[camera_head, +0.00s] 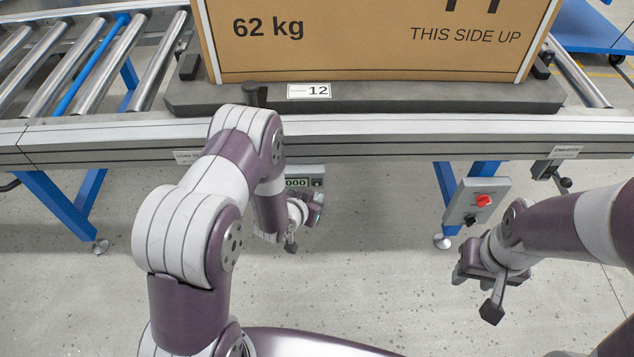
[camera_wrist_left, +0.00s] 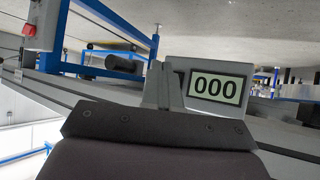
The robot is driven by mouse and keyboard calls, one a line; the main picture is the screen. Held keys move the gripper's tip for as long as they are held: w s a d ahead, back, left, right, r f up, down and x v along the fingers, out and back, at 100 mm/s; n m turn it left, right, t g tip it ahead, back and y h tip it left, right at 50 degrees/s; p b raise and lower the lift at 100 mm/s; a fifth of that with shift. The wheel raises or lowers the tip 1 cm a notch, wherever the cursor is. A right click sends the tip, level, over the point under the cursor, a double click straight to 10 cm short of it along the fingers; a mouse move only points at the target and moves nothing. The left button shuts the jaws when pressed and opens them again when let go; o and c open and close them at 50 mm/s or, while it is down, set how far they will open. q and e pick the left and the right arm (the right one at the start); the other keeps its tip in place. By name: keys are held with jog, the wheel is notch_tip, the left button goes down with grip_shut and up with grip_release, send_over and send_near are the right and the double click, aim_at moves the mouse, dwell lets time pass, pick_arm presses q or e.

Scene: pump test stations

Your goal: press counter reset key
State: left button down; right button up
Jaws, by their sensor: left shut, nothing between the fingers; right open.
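The counter (camera_head: 304,175) is a grey box below the conveyor's front rail, with a lit display reading 000. In the left wrist view the display (camera_wrist_left: 217,88) also reads 000. A small dark key (camera_head: 317,183) shows right of the display in the head view. My left gripper (camera_head: 312,206) is shut and empty, just below the counter. In the left wrist view its fingers (camera_wrist_left: 164,86) cover the counter face beside the display, hiding the key area; contact cannot be told. My right gripper (camera_head: 472,273) is open and empty, over the floor at right.
A large carton (camera_head: 370,45) marked 62 kg stands on a dark plate (camera_head: 400,98) on the roller conveyor. A grey switch box (camera_head: 476,201) with a red switch hangs near my right gripper. Blue legs (camera_head: 62,208) support the conveyor. The floor between the arms is clear.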

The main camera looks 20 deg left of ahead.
pick_arm(q)
jog(key=shift+s+d+p, duration=0.25)
jog(key=shift+s+d, duration=0.05)
jog(key=shift+s, duration=0.65)
jog(key=shift+s+d+p, duration=0.2)
jog(key=shift+s+d, duration=0.05)
jog(key=shift+s, duration=0.7)
